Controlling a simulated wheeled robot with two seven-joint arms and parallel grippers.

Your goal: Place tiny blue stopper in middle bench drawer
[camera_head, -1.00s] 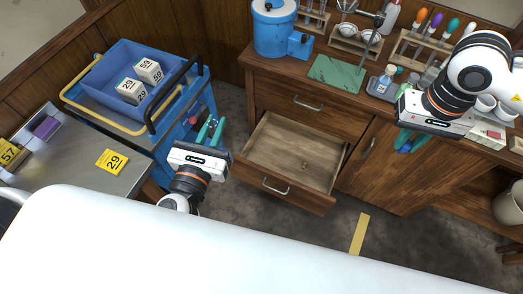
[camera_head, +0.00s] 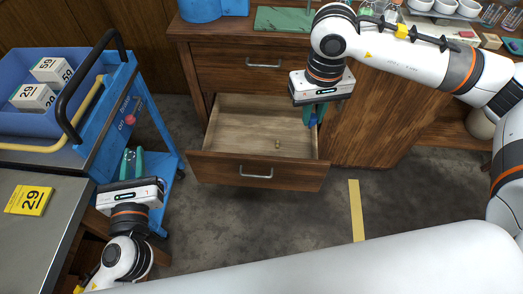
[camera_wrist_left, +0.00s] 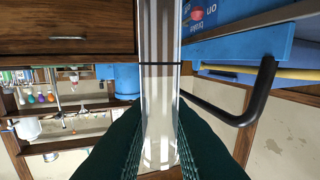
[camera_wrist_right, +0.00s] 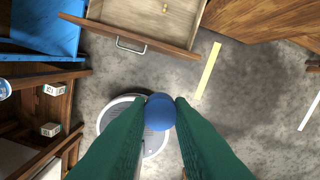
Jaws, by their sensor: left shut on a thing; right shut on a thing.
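The tiny blue stopper (camera_wrist_right: 160,111) is held between the green fingertips of my right gripper (camera_wrist_right: 158,115). In the head view the right gripper (camera_head: 312,118) points down at the right side of the open middle drawer (camera_head: 235,115), with the blue stopper (camera_head: 313,123) just showing at its tips. I cannot tell its exact height over the drawer. A small tan piece (camera_head: 277,144) lies on the drawer floor. My left gripper (camera_head: 132,163) is beside the blue cart, shut on a clear glass tube (camera_wrist_left: 158,90), which is hard to make out in the head view.
The wooden bench (camera_head: 250,37) has a closed drawer (camera_head: 255,68) above the open one. A blue cart (camera_head: 125,110) with a tub of numbered boxes stands left. A metal table (camera_head: 35,235) is at lower left. Bare floor with a yellow strip (camera_head: 355,210) lies in front.

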